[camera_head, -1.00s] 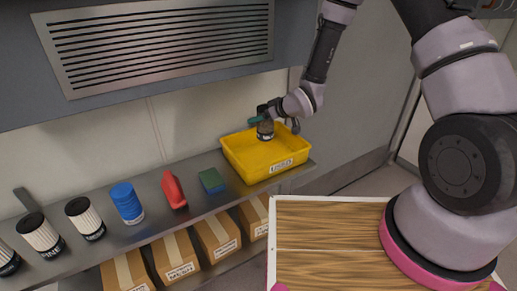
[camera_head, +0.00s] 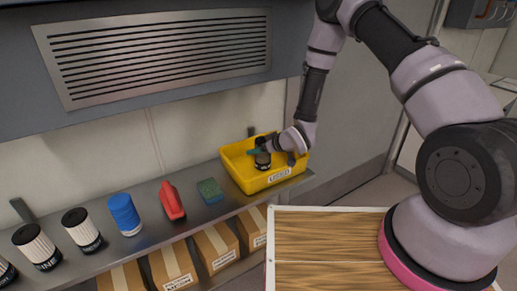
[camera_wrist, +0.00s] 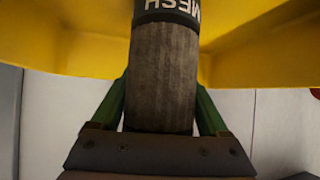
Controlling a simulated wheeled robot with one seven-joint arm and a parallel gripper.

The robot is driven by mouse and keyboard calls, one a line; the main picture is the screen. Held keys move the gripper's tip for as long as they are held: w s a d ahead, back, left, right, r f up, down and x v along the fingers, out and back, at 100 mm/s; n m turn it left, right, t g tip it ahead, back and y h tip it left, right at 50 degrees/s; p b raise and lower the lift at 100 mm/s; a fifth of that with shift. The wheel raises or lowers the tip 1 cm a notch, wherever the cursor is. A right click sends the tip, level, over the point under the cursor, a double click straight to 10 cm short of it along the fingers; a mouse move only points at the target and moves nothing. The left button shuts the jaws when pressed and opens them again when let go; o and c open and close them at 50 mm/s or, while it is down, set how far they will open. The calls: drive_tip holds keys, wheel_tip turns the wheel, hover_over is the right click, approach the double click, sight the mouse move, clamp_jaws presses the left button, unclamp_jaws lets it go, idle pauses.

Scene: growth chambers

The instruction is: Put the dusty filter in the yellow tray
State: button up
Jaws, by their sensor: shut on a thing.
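The dusty filter (camera_wrist: 162,75) is a grey-brown pleated cylinder with a dark end band marked "MESH" in the wrist view. My gripper (camera_wrist: 160,108) is shut on it, with a green finger on each side. In the head view the filter (camera_head: 262,160) is a small dark shape inside the outline of the yellow tray (camera_head: 240,177), with my gripper (camera_head: 258,151) at its upper part. The yellow tray (camera_wrist: 70,40) also fills the upper wrist view behind the filter. I cannot tell whether the filter touches the tray floor.
On the steel shelf left of the tray stand a green-and-blue sponge (camera_head: 210,190), a red object (camera_head: 172,201), a blue canister (camera_head: 125,214) and several pale filters (camera_head: 82,229). Cardboard boxes (camera_head: 214,247) sit below. A vented panel (camera_head: 160,55) overhangs the shelf.

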drive_tip(key=o, duration=1.4)
drive_tip(key=shift+f, duration=0.1)
drive_tip(key=shift+r, duration=0.2)
drive_tip(key=v, duration=1.2)
drive_tip(key=w+d+r+m+t+h, duration=0.1)
drive_tip(key=d+r+m+h, duration=0.2)
drive_tip(key=d+r, duration=0.7)
drive_tip(key=w+d+r+m+h, duration=0.1)
drive_tip(key=d+r+m+h, duration=0.4)
drive_tip(key=r, duration=0.9)
drive_tip(key=s+d+r+m+y, duration=0.1)
drive_tip(key=s+d+r+m, duration=0.1)
drive_tip(key=s+r, duration=0.5)
drive_tip(key=s+d+r+m+g, duration=0.1)
drive_tip(key=s+d+r+m, duration=0.2)
drive_tip(key=s+r, duration=0.5)
drive_tip(key=s+d, duration=0.1)
drive_tip(key=s, duration=0.6)
drive_tip(key=shift+s+r+m+y, duration=0.3)
drive_tip(key=shift+s+y, duration=0.1)
